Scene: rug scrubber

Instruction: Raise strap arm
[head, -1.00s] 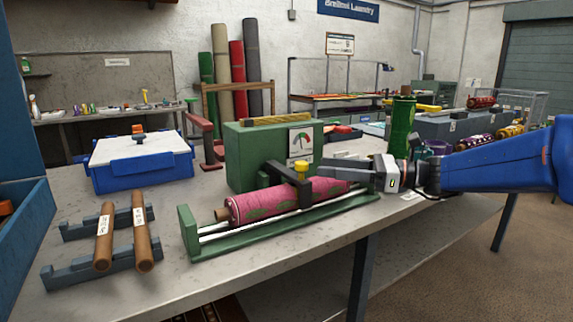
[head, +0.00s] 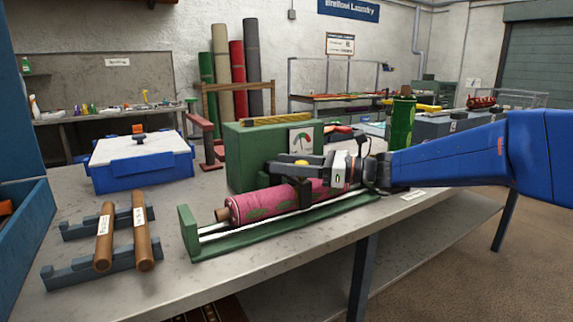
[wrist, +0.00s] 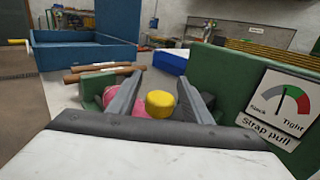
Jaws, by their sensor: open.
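The strap arm (head: 304,190) is a dark bar lying across the pink rolled rug (head: 262,205), which rests in a green cradle with pale rails. Its yellow knob (wrist: 160,103) shows between my fingers in the wrist view; in the head view my gripper mostly covers it. My gripper (head: 287,166) is open and level above the rug, with one finger on each side of the knob. In the wrist view, gaps show between the knob and my gripper's fingers (wrist: 158,92). I cannot tell whether either finger touches the knob lower down.
The green housing (head: 252,143) with a "Strap pull" gauge (wrist: 282,107) stands close beside my gripper. Two brown rollers (head: 142,232) lie on grey holders at the left front. A blue and white box (head: 140,163) stands behind them. A green cylinder (head: 402,124) stands behind my arm.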

